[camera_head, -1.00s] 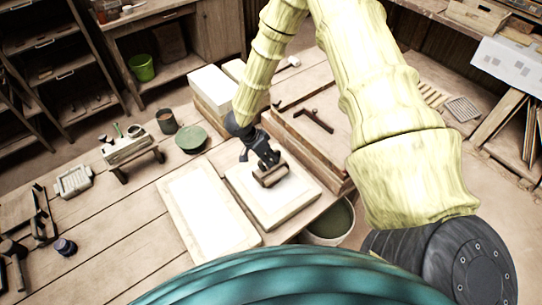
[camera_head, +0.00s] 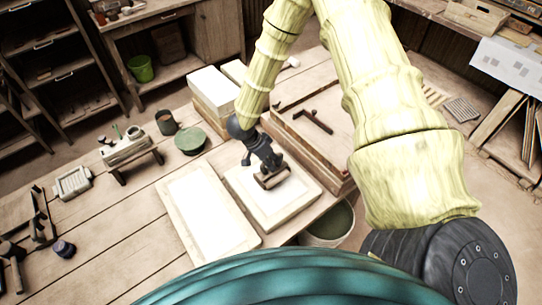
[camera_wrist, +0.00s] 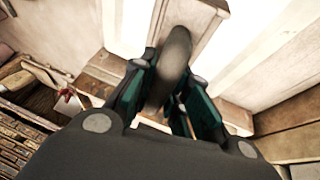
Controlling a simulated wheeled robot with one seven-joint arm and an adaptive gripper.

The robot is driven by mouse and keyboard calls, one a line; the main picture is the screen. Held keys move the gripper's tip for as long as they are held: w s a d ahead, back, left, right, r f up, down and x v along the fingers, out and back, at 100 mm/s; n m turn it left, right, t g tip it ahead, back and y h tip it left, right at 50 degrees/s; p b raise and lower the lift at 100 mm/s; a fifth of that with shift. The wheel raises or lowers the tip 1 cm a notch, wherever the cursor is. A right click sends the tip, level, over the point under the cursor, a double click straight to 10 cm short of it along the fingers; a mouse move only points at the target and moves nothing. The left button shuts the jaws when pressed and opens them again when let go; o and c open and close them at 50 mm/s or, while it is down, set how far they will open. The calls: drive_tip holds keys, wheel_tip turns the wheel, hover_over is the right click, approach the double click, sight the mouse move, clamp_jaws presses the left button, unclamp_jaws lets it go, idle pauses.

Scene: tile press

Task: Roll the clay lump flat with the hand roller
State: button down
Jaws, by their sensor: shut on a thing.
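My gripper (camera_head: 264,165) is shut on the hand roller (camera_head: 273,181), whose brown cylinder is over the white-topped board (camera_head: 262,211) near the table's right side. In the wrist view my gripper (camera_wrist: 166,105) has its green-sided fingers on either side of the roller's rounded grey handle (camera_wrist: 174,58). The clay lump cannot be made out; the roller and gripper cover part of the board's top. I cannot tell whether the roller touches anything beneath it.
A second white-topped board (camera_head: 207,214) lies to the left. A wooden stack (camera_head: 315,135) with a dark bar tool stands behind and to the right. White blocks (camera_head: 213,90), a green round tub (camera_head: 190,140) and a small stand (camera_head: 128,150) are farther back. A bucket (camera_head: 331,227) is off the right edge.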

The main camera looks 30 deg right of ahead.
drive_tip(key=shift+r, duration=3.35)
drive_tip(key=shift+f+b, duration=1.45)
drive_tip(key=shift+f, duration=1)
drive_tip(key=shift+f+b, duration=0.45)
drive_tip(key=shift+f, duration=0.65)
drive_tip(key=shift+s, duration=0.15)
drive_tip(key=shift+s+p, duration=0.5)
drive_tip(key=shift+s, duration=0.25)
drive_tip(key=shift+w+a+p, duration=0.1)
drive_tip(key=shift+w+p, duration=0.4)
drive_tip(key=shift+w, duration=0.5)
